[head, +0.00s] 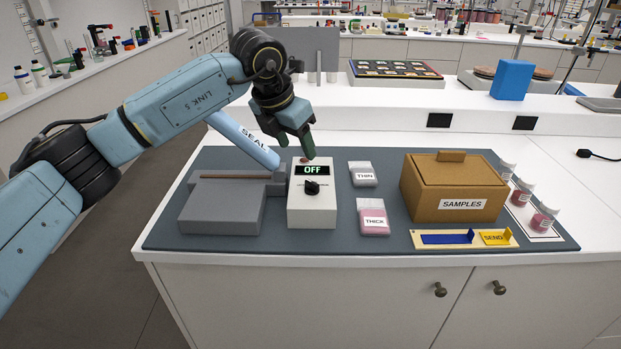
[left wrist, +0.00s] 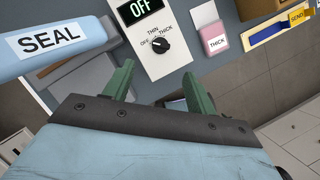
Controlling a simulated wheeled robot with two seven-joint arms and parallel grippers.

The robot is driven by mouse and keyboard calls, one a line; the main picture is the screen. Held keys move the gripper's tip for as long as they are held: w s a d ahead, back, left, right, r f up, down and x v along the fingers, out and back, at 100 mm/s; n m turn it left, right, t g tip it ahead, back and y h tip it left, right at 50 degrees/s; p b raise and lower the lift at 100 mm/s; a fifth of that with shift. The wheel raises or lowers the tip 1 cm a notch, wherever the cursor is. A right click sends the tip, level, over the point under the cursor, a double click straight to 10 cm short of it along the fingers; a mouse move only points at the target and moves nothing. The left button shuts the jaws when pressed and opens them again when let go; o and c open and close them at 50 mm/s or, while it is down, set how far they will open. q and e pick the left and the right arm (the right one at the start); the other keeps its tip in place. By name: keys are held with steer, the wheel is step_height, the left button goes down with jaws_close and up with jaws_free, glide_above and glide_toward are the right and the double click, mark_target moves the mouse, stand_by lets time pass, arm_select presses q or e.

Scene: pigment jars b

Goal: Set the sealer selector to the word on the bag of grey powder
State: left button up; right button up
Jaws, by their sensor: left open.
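The sealer control box (head: 311,205) is white, with a lit display (head: 312,170) reading OFF. Its black selector knob (head: 312,187) also shows in the left wrist view (left wrist: 163,46), with OFF, THIN and THICK printed around it. The bag of grey powder (head: 363,181) lies right of the box, labelled THIN. A bag of pink powder (head: 373,207), labelled THICK, lies in front of it. My left gripper (head: 305,152) is open and empty, above the back of the box and apart from the knob. My right gripper is not in view.
The grey sealer (head: 222,210) stands left of the box, its blue SEAL arm (head: 243,140) raised. A brown SAMPLES box (head: 453,190), several small jars (head: 521,192) and a tray with a SEND tab (head: 494,238) are at the right. The mat's front strip is clear.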

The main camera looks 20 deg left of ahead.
mark_target(312, 182)
arm_select(q)
steer(key=x, duration=1.1)
steer(key=shift+d, duration=0.1)
steer(key=shift+w+d+f, duration=0.1)
steer(key=shift+w+f, duration=0.1)
steer(key=shift+f, duration=0.3)
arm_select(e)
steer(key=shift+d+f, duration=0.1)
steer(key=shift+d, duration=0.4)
